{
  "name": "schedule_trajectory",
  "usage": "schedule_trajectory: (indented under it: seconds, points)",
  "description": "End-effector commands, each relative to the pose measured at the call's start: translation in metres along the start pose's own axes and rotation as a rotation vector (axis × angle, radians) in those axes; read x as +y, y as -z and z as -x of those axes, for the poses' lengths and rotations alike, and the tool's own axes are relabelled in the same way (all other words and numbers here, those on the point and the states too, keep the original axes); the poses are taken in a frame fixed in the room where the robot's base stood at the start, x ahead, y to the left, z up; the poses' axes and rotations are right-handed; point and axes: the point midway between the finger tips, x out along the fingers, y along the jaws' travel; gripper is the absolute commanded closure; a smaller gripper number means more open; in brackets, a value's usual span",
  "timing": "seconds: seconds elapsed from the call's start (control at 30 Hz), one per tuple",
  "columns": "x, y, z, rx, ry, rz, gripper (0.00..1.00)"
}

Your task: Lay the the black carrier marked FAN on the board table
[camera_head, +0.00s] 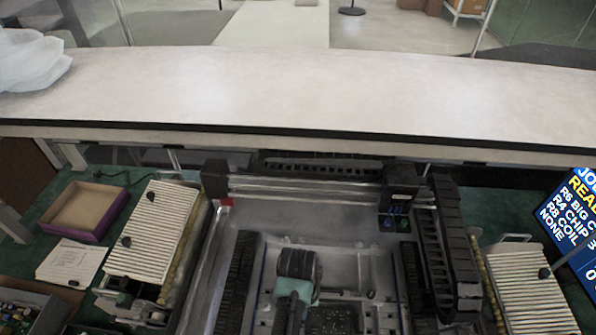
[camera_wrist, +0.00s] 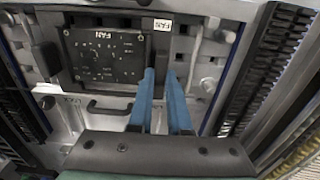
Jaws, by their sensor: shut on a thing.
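The black carrier marked FAN (camera_wrist: 105,62) is a flat dark plate with small holes and a white FAN marking, which looks upside down in the wrist view. It also shows in the head view (camera_head: 332,320), partly cut off by the bottom edge. My gripper (camera_wrist: 160,72) has its two blue fingers close together at the carrier's right side, shut on a dark upright part there. In the head view my gripper (camera_head: 290,310) hangs left of the carrier. The grey board table (camera_head: 345,258) lies under and around the carrier. I cannot tell whether the carrier touches it.
A white FAN tag (camera_wrist: 163,25) sits beyond the fingertips. Black cable chains (camera_head: 447,255) and rails flank the table. Ribbed feeder banks stand left (camera_head: 155,235) and right (camera_head: 528,295). A gantry beam (camera_head: 305,188) crosses behind. A screen (camera_head: 575,215) is at right.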

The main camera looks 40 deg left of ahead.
Motion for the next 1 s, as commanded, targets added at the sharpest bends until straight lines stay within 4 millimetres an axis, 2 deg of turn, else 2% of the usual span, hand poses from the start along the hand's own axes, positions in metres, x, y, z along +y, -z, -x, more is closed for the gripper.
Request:
schedule_trajectory:
  seconds: [0.33, 0.37, 0.53, 0.73, 0.87, 1.0]
  points:
    - [0.0001, 0.0003, 0.0, 0.0, 0.0, 0.0, 1.0]
    - [0.0001, 0.0003, 0.0, 0.0, 0.0, 0.0, 0.78]
    - [0.0001, 0.0002, -0.0001, 0.0, 0.0, 0.0, 0.49]
    - [0.0, 0.0, -0.0002, 0.0, 0.0, 0.0, 0.49]
    - [-0.0001, -0.0002, -0.0005, -0.001, 0.0, 0.0, 0.7]
    - [0.0, -0.0002, -0.0005, -0.001, 0.0, 0.0, 0.71]
